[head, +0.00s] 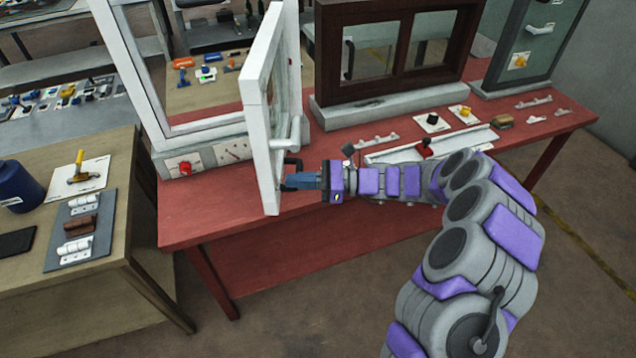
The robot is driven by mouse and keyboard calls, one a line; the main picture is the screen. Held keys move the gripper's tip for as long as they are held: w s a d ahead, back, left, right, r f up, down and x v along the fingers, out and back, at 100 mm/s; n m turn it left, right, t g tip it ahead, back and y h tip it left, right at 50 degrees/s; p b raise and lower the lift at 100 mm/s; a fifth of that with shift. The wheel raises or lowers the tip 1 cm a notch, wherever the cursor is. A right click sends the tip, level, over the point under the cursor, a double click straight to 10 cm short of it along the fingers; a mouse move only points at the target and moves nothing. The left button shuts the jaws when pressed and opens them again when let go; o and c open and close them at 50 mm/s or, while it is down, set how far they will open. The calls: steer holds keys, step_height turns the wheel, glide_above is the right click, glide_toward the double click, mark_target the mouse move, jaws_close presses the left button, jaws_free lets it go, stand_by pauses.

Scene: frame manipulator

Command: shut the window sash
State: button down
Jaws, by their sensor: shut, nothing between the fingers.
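The white window sash (259,135) stands swung out from its white frame (148,88), over the front edge of the red table. It is open, and its white handle (287,136) is on the side facing my arm. My gripper (289,175) is at the right face of the sash, near its lower part and below the handle. The fingers are shut and empty. They look very close to the sash; whether they touch it cannot be told.
The red table (215,214) also bears a dark brown sliding window (400,50) and a green cabinet-like panel (535,40) at the right. Small hardware and a white rail (400,152) lie near my arm. A wooden table (125,165) with hinges stands at the left.

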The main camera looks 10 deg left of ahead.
steer(key=shift+s+a, duration=0.15)
steer(key=shift+a, duration=0.7)
